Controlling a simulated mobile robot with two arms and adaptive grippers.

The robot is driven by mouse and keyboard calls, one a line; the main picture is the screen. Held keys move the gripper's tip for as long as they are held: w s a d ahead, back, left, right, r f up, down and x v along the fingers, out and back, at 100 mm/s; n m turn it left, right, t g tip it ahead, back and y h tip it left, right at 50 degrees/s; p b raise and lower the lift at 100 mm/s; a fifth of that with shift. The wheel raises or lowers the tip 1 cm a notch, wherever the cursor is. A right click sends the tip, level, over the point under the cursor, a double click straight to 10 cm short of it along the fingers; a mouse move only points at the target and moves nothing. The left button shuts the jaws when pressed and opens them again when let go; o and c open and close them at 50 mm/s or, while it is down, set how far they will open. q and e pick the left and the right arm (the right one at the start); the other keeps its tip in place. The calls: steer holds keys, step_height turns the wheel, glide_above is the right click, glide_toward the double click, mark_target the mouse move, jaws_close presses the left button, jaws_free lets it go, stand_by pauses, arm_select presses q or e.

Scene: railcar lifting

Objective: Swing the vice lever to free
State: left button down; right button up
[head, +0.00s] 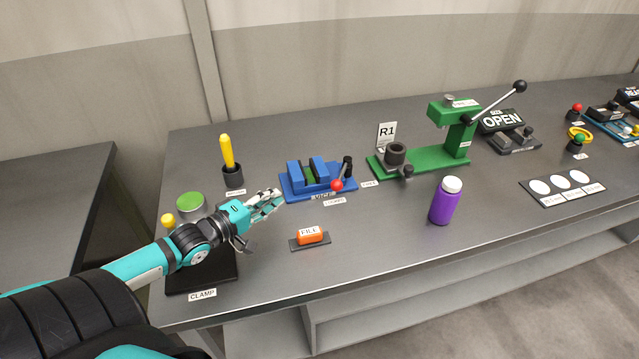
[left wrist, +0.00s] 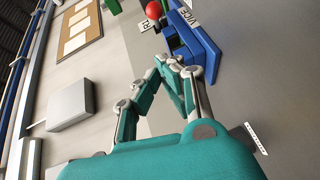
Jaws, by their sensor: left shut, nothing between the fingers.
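The blue vice (head: 290,182) stands on the dark workbench, with two blue jaws and a green piece between them. Its lever ends in a red ball (head: 337,185) at the vice's front right, close to a small label that seems to read CLAMPED (head: 335,202). Another small label, seemingly FREE (head: 370,183), lies to its right. My left gripper (head: 279,197) is shut and empty, just left of the vice's base. In the left wrist view, my gripper's fingertips (left wrist: 182,66) are near the blue vice (left wrist: 207,45), and the red ball (left wrist: 154,10) shows beyond. My right gripper is out of view.
An orange FILE block (head: 311,236) lies in front of the vice. A yellow-handled tool (head: 227,152) stands in a black holder behind my gripper. A green press (head: 455,140) and a purple bottle (head: 445,203) stand to the right. Bare bench lies between vice and bottle.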

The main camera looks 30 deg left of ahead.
mark_target(342, 174)
arm_select(q)
steer(key=shift+w, duration=0.1)
steer(key=shift+w+d, duration=0.1)
steer(key=shift+w, duration=0.05)
steer(key=x, duration=0.4)
steer(key=shift+w, duration=0.1)
steer(key=x, duration=0.5)
steer(key=shift+w+p, duration=0.15)
steer(key=shift+p, duration=0.15)
steer(key=shift+w+d+f+p, duration=0.15)
steer(key=shift+w+d+p, duration=0.15)
steer(key=shift+w+d, duration=0.3)
steer(key=shift+w+d+f+p, duration=0.15)
steer(key=shift+w+d+p, duration=0.15)
steer(key=shift+w+d, duration=0.3)
steer(key=shift+w+d+f, duration=0.1)
steer(key=shift+d+f, duration=0.05)
steer(key=shift+d, duration=0.3)
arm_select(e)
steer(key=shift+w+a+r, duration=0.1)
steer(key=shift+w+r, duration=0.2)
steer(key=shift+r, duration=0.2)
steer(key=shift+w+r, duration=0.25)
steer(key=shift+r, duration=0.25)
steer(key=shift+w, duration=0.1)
arm_select(q)
steer(key=shift+w+d+f, duration=0.1)
